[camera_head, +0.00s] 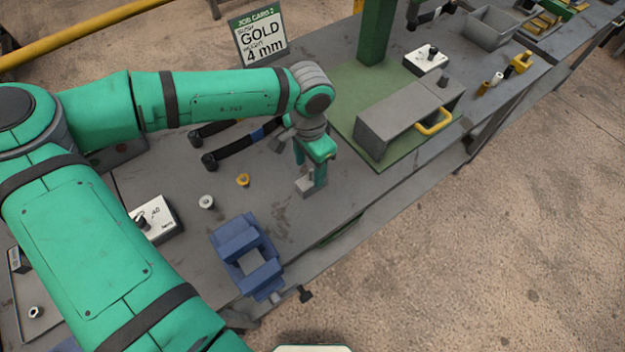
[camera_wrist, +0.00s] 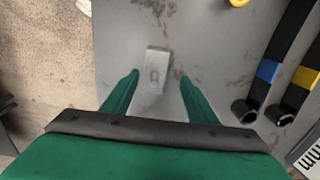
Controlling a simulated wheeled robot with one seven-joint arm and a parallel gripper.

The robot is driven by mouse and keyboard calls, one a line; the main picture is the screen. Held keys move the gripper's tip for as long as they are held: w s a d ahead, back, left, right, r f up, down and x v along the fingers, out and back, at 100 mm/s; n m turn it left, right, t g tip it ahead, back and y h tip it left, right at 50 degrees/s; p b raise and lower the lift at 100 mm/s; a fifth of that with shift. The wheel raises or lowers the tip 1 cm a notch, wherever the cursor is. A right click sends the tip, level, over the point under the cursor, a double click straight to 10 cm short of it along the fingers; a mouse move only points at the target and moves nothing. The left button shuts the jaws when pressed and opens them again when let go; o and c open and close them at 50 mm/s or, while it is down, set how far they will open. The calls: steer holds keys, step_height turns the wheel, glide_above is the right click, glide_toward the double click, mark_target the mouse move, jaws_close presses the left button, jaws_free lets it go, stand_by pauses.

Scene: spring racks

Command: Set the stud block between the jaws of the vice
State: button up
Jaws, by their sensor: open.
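The stud block (camera_head: 304,186) is a small light grey block on the grey bench top. In the wrist view the stud block (camera_wrist: 157,62) lies between my two green fingers, with a gap on each side. My gripper (camera_head: 312,175) is open and points down at the block; in the wrist view my gripper (camera_wrist: 158,76) shows its fingertips apart. I cannot tell how far the fingertips are above the bench. The blue vice (camera_head: 236,238) stands at the bench's front edge, left of and nearer than the block. Its jaws are apart with an empty gap between them.
A white switch box (camera_head: 156,219) is left of the vice. Black spring tubes (camera_head: 240,145) lie behind my gripper. A grey cover with a yellow handle (camera_head: 434,123) stands right.

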mark_target(311, 179)
steer(key=f, duration=0.2)
steer(key=s+f, duration=0.1)
steer(key=f, duration=0.1)
steer(key=shift+d+f, duration=0.1)
steer(key=shift+d, duration=0.05)
steer(key=shift+w+f, duration=0.15)
steer(key=shift+f, duration=0.15)
steer(key=shift+d+f, duration=0.15)
steer(key=shift+f, duration=0.05)
steer(key=c, duration=1.3)
jaws_close()
steer(key=shift+r, duration=0.15)
